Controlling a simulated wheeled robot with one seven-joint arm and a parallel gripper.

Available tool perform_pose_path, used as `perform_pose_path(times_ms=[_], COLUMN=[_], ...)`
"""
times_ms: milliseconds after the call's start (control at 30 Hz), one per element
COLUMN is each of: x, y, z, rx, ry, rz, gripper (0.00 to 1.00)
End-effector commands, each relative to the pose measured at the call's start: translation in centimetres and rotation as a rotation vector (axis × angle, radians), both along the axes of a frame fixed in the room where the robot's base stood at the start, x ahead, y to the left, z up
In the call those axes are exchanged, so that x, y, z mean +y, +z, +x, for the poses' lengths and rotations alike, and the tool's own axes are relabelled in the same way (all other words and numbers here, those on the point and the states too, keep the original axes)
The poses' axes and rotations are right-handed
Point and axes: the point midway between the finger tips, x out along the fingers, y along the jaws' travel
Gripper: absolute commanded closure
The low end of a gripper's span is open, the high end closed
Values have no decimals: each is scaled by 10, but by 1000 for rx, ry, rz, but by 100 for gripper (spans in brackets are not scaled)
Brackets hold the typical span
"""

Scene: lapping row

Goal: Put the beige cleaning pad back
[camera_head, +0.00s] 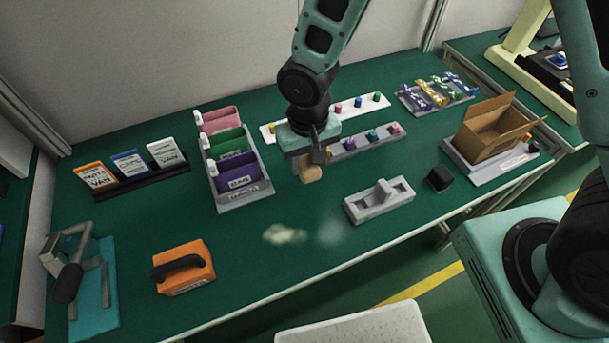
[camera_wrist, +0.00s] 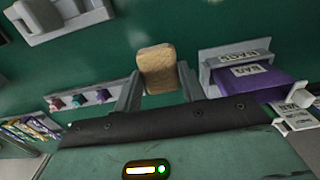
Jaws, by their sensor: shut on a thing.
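The beige cleaning pad (camera_head: 311,174) is held below my gripper (camera_head: 312,160), above the green table. In the wrist view, the beige pad (camera_wrist: 158,68) sits between the two fingers of my gripper (camera_wrist: 159,88), which is shut on it. A grey holder (camera_head: 359,210) with recesses and a raised middle part stands to the right of and nearer than the pad, apart from it. The grey holder also shows in the top left of the wrist view (camera_wrist: 62,22). A pale smear (camera_head: 285,235) and a fainter one (camera_head: 331,233) lie on the table.
A rack of coloured folders (camera_head: 245,197) stands left of my gripper, and a row of coloured pegs (camera_head: 372,141) behind it. A black block (camera_head: 440,178) and a cardboard box (camera_head: 490,140) are at right. An orange block (camera_head: 184,268) with a black handle sits front left.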

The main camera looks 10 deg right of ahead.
Motion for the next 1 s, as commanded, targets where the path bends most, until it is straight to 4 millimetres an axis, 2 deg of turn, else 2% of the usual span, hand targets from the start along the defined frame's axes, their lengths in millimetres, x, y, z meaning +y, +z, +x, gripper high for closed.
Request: perform_pose_path(times_ms=[100,367,533,633,833,867,900,933,1000], x=[0,0,0,0,0,0,0,0,0], y=[-23,-51,-75,-83,-84,-85,-85,-85,-84], z=[-1,-1,-1,-1,-1,-1,-1,-1,-1], rx=[5,3,4,2,1,1,1,1,1], ry=[2,2,2,2,1,1,1,1,1], rz=[-3,-3,-3,-1,0,0,0,0,0], gripper=[78,78,78,78,78,57,46,38,38])
